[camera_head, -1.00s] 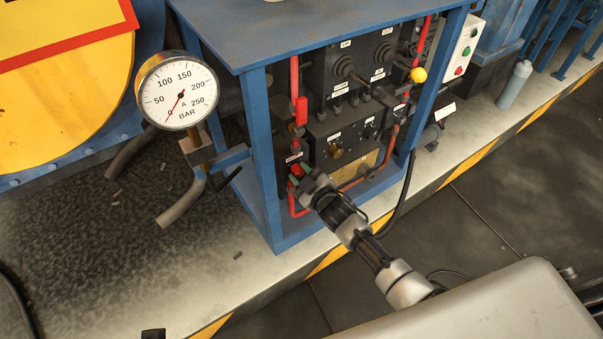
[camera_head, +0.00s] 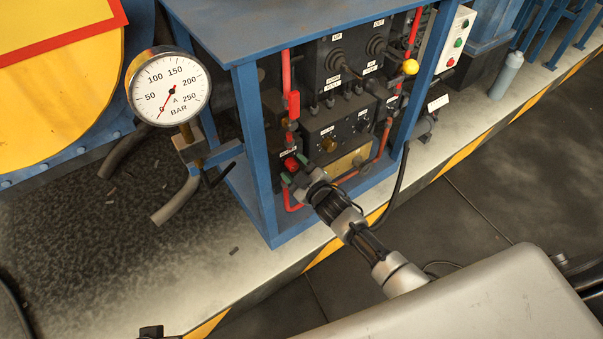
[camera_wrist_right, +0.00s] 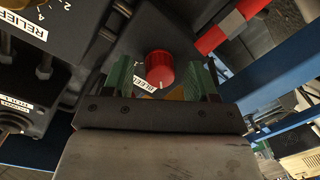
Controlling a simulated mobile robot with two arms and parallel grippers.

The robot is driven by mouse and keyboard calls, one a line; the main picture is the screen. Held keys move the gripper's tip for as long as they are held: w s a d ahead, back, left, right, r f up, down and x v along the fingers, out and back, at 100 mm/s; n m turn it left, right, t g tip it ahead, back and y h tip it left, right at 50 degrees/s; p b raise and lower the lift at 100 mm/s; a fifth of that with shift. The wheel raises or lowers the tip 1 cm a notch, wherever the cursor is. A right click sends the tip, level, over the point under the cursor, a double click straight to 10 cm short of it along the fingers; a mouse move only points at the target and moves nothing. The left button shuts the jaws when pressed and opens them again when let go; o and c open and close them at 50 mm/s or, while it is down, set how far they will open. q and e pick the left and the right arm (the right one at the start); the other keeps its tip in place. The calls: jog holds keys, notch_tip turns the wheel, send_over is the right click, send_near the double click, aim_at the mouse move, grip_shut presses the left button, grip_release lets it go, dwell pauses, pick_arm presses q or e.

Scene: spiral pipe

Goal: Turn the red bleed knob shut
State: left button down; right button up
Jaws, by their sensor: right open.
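The red bleed knob (camera_head: 291,163) is low on the left side of the panel inside the blue frame, beside a red pipe. In the right wrist view the round red knob (camera_wrist_right: 159,66) shows a pale mark on its rim, with a BLEED label partly hidden below it. My right gripper (camera_head: 294,168) is open at the knob. In the wrist view its green-padded fingers (camera_wrist_right: 160,78) stand on either side of the knob, with a visible gap on both sides. I cannot make out my left gripper.
A pressure gauge (camera_head: 169,89) on a brass fitting stands left of the frame, its needle near 0. The blue frame post (camera_head: 253,150) is just left of the knob. A RELIEF dial (camera_wrist_right: 35,15), a yellow ball handle (camera_head: 410,67) and a black hose (camera_head: 398,185) are nearby.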

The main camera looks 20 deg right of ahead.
pick_arm(q)
notch_tip(320, 180, down, 8)
jog(key=p, duration=0.2)
jog(key=shift+f, duration=0.2)
pick_arm(e)
jog(key=f+v, duration=0.1)
jog(key=v, duration=0.9)
jog(key=shift+s+r, duration=0.25)
jog(key=shift+r, duration=0.25)
jog(key=shift+d, duration=0.1)
